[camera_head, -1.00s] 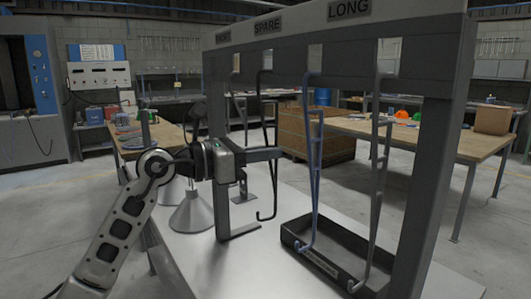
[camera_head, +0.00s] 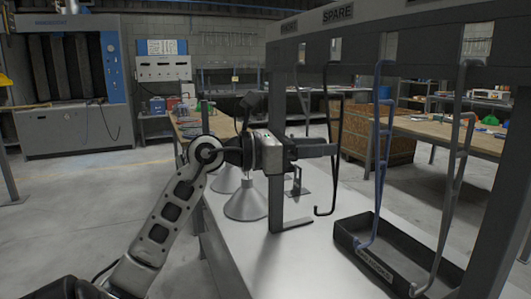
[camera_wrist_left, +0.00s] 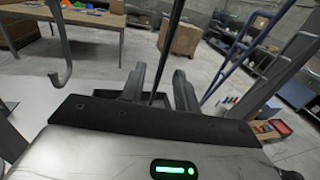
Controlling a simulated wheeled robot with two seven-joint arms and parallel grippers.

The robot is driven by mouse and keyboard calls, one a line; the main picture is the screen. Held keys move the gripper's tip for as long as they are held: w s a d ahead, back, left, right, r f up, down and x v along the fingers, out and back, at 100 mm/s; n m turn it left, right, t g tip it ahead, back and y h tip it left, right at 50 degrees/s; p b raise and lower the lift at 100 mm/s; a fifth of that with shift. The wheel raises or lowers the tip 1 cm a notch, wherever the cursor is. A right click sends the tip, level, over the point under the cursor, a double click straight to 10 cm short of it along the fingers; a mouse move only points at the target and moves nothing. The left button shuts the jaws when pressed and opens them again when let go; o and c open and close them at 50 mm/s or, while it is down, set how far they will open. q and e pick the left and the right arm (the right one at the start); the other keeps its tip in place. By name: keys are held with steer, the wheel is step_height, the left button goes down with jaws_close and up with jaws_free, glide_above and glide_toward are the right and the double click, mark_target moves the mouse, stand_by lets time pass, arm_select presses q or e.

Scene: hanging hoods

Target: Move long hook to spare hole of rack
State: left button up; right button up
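The rack (camera_head: 400,70) has a SPARE label (camera_head: 337,13) above a slot hole (camera_head: 335,48). A thin black hook (camera_head: 331,180) hangs below that hole, a blue ladder-like hook (camera_head: 378,150) hangs to its right, and a grey ladder-like hook (camera_head: 452,170) farther right. I cannot tell which one is the long hook. My left gripper (camera_head: 335,150) is level with the black hook's shaft. In the left wrist view, a dark rod (camera_wrist_left: 160,70) stands between the gripper's parted fingers (camera_wrist_left: 158,92), with gaps at both sides. My right gripper is not in view.
A dark tray (camera_head: 345,236) stands on the white table (camera_head: 290,265) below the hooks. Grey cone-shaped stands (camera_head: 246,203) stand left of the rack. The wrist view also shows a grey J-shaped hook (camera_wrist_left: 62,50) at left and a blue ladder-like hook (camera_wrist_left: 240,55) at right.

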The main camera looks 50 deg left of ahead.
arm_select(q)
steer(key=b+v, duration=0.3)
steer(key=v, duration=1)
steer(key=shift+s, duration=0.25)
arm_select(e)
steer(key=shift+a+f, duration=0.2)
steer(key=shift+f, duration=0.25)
arm_select(q)
steer(key=shift+a+f, duration=0.1)
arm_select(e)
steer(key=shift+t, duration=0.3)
